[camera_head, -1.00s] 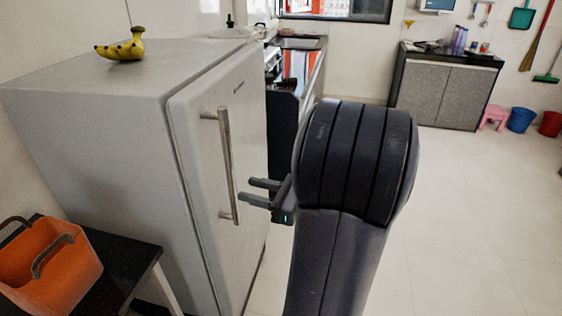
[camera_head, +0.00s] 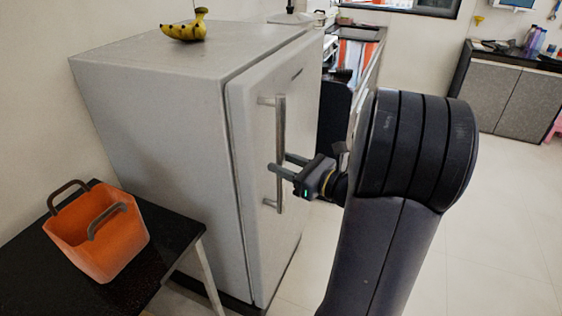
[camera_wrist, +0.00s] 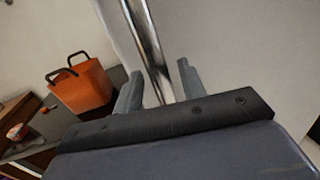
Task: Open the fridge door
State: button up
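The grey fridge (camera_head: 165,85) stands at the left of the head view, and its door (camera_head: 255,120) is shut. A vertical metal bar handle (camera_head: 280,125) is fixed to the door. My gripper (camera_head: 278,163) is in front of the handle, at its lower half, with its two fingers apart. In the wrist view the handle (camera_wrist: 147,45) runs down between the two open fingers (camera_wrist: 160,90). The fingers are not closed on it. I cannot tell whether either finger touches the handle.
Bananas (camera_head: 187,27) lie on top of the fridge. An orange basket (camera_head: 98,235) sits on a dark table (camera_head: 165,240) at the lower left, close to the fridge's side. A grey cabinet (camera_head: 505,95) stands at the back right. The tiled floor (camera_head: 485,230) at the right is clear.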

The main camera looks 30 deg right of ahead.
jog(key=shift+w+a, duration=0.3)
jog(key=shift+w, duration=0.3)
jog(key=shift+c, duration=0.2)
grip_shut()
